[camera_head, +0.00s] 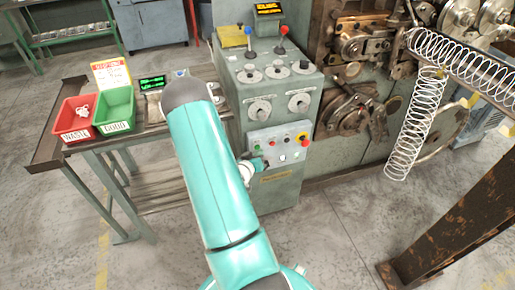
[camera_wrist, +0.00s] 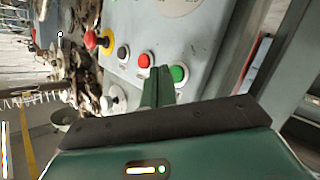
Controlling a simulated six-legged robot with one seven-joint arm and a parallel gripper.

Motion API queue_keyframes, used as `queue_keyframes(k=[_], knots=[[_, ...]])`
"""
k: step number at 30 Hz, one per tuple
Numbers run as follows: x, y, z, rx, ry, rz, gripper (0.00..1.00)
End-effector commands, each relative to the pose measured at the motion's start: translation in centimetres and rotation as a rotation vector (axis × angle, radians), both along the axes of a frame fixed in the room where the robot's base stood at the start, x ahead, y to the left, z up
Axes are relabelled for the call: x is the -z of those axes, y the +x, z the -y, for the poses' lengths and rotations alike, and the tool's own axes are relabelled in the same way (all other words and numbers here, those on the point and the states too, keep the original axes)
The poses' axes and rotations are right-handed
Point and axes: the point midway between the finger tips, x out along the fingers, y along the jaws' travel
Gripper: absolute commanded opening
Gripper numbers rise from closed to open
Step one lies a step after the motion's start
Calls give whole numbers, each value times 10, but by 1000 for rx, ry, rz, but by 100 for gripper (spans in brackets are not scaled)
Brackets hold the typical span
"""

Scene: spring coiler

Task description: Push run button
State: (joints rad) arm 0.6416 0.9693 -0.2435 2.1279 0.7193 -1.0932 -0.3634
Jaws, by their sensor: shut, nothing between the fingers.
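A light grey button panel (camera_head: 289,147) is on the front of the green-grey machine cabinet. In the wrist view it carries a green button (camera_wrist: 179,73), a red button (camera_wrist: 145,60) and a black button (camera_wrist: 123,52). No run label is legible. My gripper (camera_head: 264,165) is in front of the panel's lower left part in the head view. In the wrist view my gripper (camera_wrist: 158,70) is shut and empty, its fingertips appearing between the red and green buttons, close beside the green one. I cannot tell whether the tips touch the panel.
A red emergency stop on yellow (camera_head: 302,138) sits at the panel's right. Dials and levers (camera_head: 281,46) are on the cabinet above. A table with a red bin (camera_head: 75,132) and a green bin (camera_head: 117,122) stands left. Spring coils (camera_head: 415,120) and a rusty beam (camera_head: 465,215) are right.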

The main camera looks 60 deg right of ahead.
Motion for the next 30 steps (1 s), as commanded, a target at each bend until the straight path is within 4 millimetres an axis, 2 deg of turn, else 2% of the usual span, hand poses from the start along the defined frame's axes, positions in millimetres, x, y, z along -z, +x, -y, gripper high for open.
queue_keyframes(k=[7,22,30], knots=[[0,-3,-3,0,0,-1,0],[0,-34,-34,0,1,-1,0],[0,-35,-35,0,-1,1,0]])
